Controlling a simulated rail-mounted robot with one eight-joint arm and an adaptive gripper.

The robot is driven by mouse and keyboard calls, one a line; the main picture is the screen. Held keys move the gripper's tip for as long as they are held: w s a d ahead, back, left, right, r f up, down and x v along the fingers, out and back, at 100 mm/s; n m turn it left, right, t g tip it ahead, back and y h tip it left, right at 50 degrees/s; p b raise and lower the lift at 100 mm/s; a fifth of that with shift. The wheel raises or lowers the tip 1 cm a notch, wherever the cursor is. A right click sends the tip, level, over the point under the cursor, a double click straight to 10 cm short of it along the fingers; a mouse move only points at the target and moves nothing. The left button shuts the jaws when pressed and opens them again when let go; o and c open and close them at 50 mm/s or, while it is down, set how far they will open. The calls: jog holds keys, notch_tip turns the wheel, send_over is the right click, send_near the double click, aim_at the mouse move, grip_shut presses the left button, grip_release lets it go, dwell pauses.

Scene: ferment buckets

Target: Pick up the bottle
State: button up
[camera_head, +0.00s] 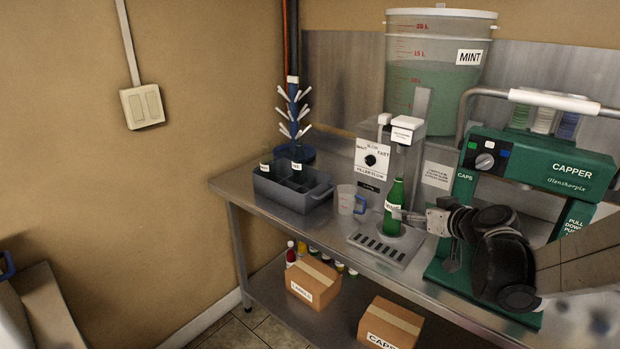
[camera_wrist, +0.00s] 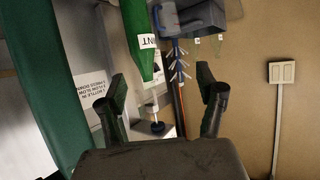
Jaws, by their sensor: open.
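A green bottle (camera_head: 394,208) with a white label stands upright on the slotted drip tray (camera_head: 380,251) of the filler. In the wrist view the bottle (camera_wrist: 139,40) shows at the top, ahead of the fingers and nearer the left one; its label reads partly "NT". My gripper (camera_head: 405,215) is at the bottle's right side, close to its body. In the wrist view my gripper (camera_wrist: 163,90) has its two dark fingers spread wide with nothing between them. I cannot tell whether a fingertip touches the bottle.
The filler (camera_head: 371,160) stands behind the bottle, the green capper (camera_head: 540,165) to the right. A measuring jug (camera_head: 346,200) and a dark crate (camera_head: 283,197) with bottles are left. The MINT bucket (camera_head: 432,85) is above. Boxes (camera_head: 313,283) sit on the lower shelf.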

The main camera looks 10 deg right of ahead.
aim_at(402, 200)
jog(key=shift+t, duration=0.3)
jog(key=w+f, duration=0.1)
jog(key=w, duration=0.2)
jog(key=w+d+f, duration=0.1)
jog(key=w, duration=0.2)
jog(key=w+d+f, duration=0.1)
jog(key=w, duration=0.2)
jog(key=shift+d, duration=0.1)
jog(key=shift+d+x, duration=0.15)
jog(key=shift+x, duration=1.1)
jog(key=shift+d+x, duration=0.1)
jog(key=shift+x, duration=1.15)
jog(key=shift+f, duration=0.15)
grip_shut()
